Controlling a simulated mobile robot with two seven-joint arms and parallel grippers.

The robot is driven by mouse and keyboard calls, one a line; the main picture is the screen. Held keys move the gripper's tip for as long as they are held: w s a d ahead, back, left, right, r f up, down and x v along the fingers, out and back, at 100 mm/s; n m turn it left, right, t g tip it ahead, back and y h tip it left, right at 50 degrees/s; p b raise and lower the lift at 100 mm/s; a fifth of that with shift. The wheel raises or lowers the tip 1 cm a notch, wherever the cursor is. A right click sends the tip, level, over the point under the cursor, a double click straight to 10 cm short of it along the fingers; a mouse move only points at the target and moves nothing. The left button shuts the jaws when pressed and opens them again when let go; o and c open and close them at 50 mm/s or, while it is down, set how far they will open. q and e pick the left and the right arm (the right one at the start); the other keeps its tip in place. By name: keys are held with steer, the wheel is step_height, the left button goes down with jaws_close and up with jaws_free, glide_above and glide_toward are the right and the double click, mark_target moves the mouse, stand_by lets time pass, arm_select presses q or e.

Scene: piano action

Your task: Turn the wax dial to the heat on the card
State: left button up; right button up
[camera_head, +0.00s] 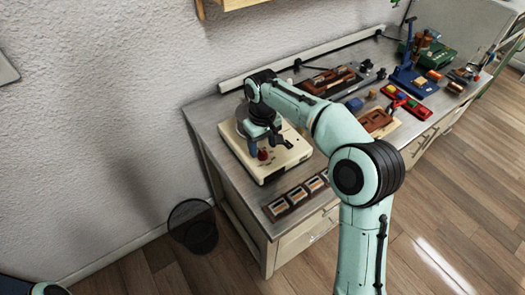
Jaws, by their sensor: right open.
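A cream box-shaped unit (272,172) sits at the left end of the metal bench. A small red knob (262,155) stands on its top, with dark markings beside it; I cannot tell if this is the wax dial. My right arm reaches over the bench from the right. Its open gripper (268,143) points down over the unit, close to the red knob; I cannot tell whether they touch. The gripper and wrist hide part of the unit's top. I cannot make out the card or any heat reading. My left gripper is not in view.
Several small dark-framed blocks (279,207) line the bench's front edge. Brown trays, a red tool tray (405,103), a blue stand (411,80) and a green machine (428,51) stand farther right. A wire bin (193,228) is on the floor left of the bench (205,113).

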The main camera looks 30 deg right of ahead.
mark_target(263, 154)
steer(key=shift+w+f, duration=0.1)
steer(key=shift+f, duration=1.1)
steer(key=c, duration=1)
steer(key=shift+c, duration=0.2)
